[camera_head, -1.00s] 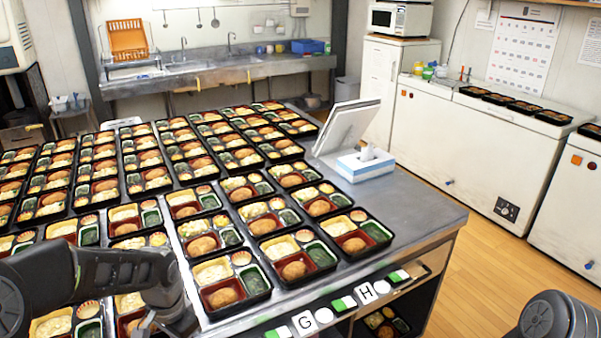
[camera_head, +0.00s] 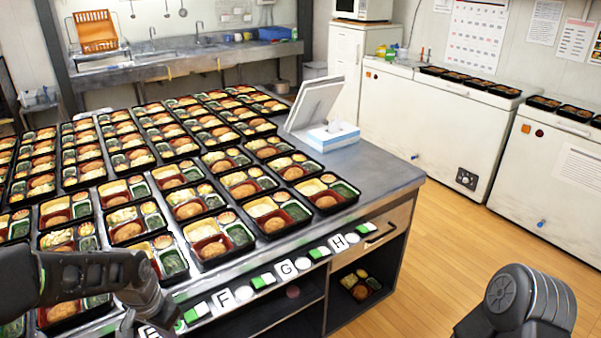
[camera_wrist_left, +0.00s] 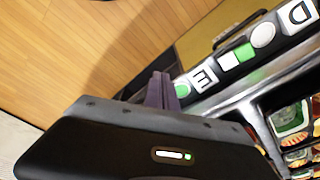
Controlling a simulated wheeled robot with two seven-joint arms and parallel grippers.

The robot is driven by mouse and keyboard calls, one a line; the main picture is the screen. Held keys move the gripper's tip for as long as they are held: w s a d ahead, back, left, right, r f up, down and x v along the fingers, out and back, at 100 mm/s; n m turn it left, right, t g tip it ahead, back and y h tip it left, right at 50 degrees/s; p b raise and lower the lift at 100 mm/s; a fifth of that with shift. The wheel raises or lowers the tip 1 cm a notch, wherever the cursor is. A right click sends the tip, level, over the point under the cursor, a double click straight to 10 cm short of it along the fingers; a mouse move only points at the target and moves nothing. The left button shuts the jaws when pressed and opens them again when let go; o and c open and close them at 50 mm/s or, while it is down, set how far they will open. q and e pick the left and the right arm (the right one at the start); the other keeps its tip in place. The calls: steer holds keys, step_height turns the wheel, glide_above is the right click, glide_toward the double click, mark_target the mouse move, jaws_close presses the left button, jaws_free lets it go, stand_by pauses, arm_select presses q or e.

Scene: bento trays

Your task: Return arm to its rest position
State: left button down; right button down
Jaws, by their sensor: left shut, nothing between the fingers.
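My left arm comes in from the left in the head view, over the near left corner of the bento table. Its gripper is mostly cut off at the bottom of that view. In the left wrist view my left gripper (camera_wrist_left: 162,92) shows dark, narrow fingers close together, shut and empty. The fingers appear just off the table's front edge, beside the letter E label (camera_wrist_left: 203,79), with wooden floor beyond. In the head view part of my right arm shows at the bottom right; its gripper is out of view.
Bento trays (camera_head: 243,187) stand in rows on the metal table (camera_head: 375,178). A tissue box (camera_head: 333,137) and a tilted screen (camera_head: 314,101) stand at its right side. Labels line the front edge. Open shelves lie below. The floor (camera_head: 440,260) at the right is clear.

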arm_select(q)
steer(key=w+d+f+n+t+h, duration=0.2)
steer(key=d+f+n+t, duration=0.1)
steer(key=d+f, duration=0.8)
steer(key=s+d+f+g, duration=0.1)
steer(key=s+d+f, duration=0.3)
steer(key=s, duration=0.2)
steer(key=s+d+f+n+g+h, duration=0.1)
steer(key=s+d+f, duration=0.3)
steer(key=s, duration=0.3)
steer(key=s+d+f+n+g+h, duration=0.1)
steer(key=s+d+f, duration=0.3)
steer(key=s+d, duration=0.1)
steer(key=shift+s+g, duration=0.4)
steer(key=shift+s, duration=0.45)
steer(key=shift+f, duration=0.1)
